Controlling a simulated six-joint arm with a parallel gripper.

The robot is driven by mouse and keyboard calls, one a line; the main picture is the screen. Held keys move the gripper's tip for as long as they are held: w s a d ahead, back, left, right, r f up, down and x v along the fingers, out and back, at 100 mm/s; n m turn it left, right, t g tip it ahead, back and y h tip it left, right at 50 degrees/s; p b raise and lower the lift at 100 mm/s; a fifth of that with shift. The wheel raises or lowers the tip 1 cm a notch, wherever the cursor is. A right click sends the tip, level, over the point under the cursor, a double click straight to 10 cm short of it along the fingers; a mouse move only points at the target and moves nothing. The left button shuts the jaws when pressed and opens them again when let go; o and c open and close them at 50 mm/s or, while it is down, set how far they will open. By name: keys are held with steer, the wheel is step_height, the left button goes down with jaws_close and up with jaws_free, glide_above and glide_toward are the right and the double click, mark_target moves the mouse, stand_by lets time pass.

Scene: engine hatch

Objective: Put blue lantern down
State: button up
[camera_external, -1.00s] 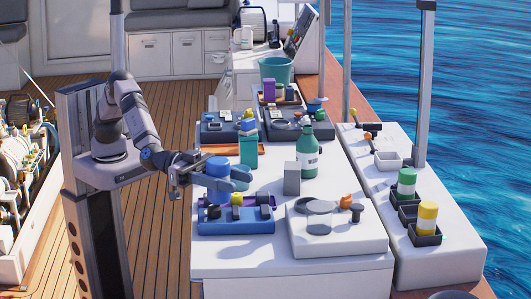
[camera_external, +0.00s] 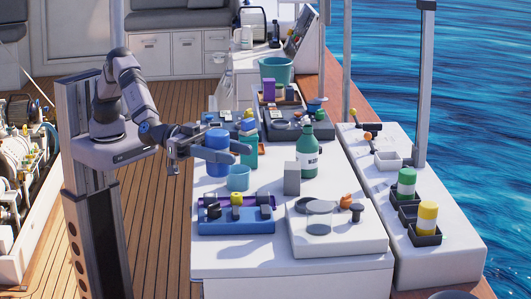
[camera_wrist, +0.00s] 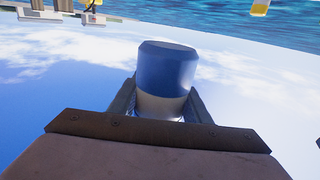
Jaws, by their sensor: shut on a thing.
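The blue lantern (camera_external: 217,140) has a blue cap with a white band below it, seen in the wrist view (camera_wrist: 166,66). My gripper (camera_external: 222,152) is shut on it, one finger on each side, and holds it roughly upright above the white table (camera_external: 222,257). The fingers hide part of its lower body. In the wrist view, my gripper (camera_wrist: 160,108) has the lantern between its fingers, with its top clear.
A light blue cup (camera_external: 238,178) stands below my gripper. A green bottle (camera_external: 308,148), a grey block (camera_external: 292,178) and a blue tray (camera_external: 236,226) are nearby. Green (camera_external: 406,182) and yellow (camera_external: 427,217) lanterns stand in dark holders on the right bench.

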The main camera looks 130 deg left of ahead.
stand_by(0.4)
step_height(320, 180, down, 12)
steer(key=b, duration=1.2)
steer(key=shift+f+b, duration=0.2)
steer(key=shift+b, duration=0.1)
steer(key=shift+f+p, duration=0.3)
steer(key=shift+f, duration=4.5)
steer(key=shift+f, duration=0.3)
steer(key=o, duration=1.2)
steer(key=shift+r, duration=0.1)
